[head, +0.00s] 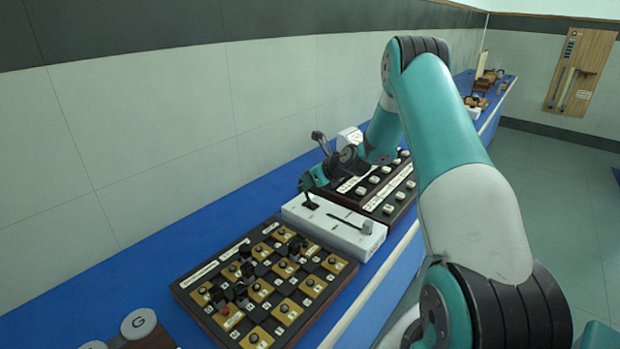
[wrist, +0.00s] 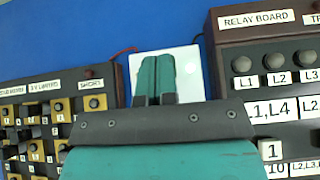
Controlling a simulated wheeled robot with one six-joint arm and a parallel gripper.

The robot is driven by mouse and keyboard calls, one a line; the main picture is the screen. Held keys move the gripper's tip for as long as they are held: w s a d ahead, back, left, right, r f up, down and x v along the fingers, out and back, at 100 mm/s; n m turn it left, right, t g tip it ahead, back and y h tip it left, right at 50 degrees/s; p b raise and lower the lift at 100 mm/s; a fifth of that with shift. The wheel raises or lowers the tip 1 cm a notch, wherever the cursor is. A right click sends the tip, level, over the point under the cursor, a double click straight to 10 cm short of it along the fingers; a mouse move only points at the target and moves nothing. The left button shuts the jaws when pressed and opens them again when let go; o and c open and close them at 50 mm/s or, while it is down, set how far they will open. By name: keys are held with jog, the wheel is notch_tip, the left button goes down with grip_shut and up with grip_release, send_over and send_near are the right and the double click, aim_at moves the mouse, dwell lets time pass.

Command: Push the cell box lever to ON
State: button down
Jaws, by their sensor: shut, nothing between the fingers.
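The white cell box (head: 340,228) sits on the blue bench between two dark boards; its white top also shows in the wrist view (wrist: 190,62). A dark slot runs along its top, with a pale lever knob (head: 367,227) standing near the right end in the head view. My gripper (head: 310,203) is over the left end of the box, fingers pointing down, away from the knob. In the wrist view its teal fingers (wrist: 157,62) are together and empty over the white top. They hide part of the box there. I cannot read any ON mark.
A dark board with brass plates and plugs (head: 222,318) lies on the near side. The relay board (wrist: 262,32) lies on the other side, close to the box. A red wire (wrist: 124,50) shows beside the box. The wall runs behind the bench.

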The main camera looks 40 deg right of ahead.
jog(key=shift+r, duration=0.1)
jog(key=s+r+p, duration=0.3)
jog(key=r+p, duration=0.5)
jog(key=r, duration=0.1)
jog(key=shift+s+d, duration=0.15)
jog(key=shift+d, duration=0.2)
jog(key=shift+r, duration=0.1)
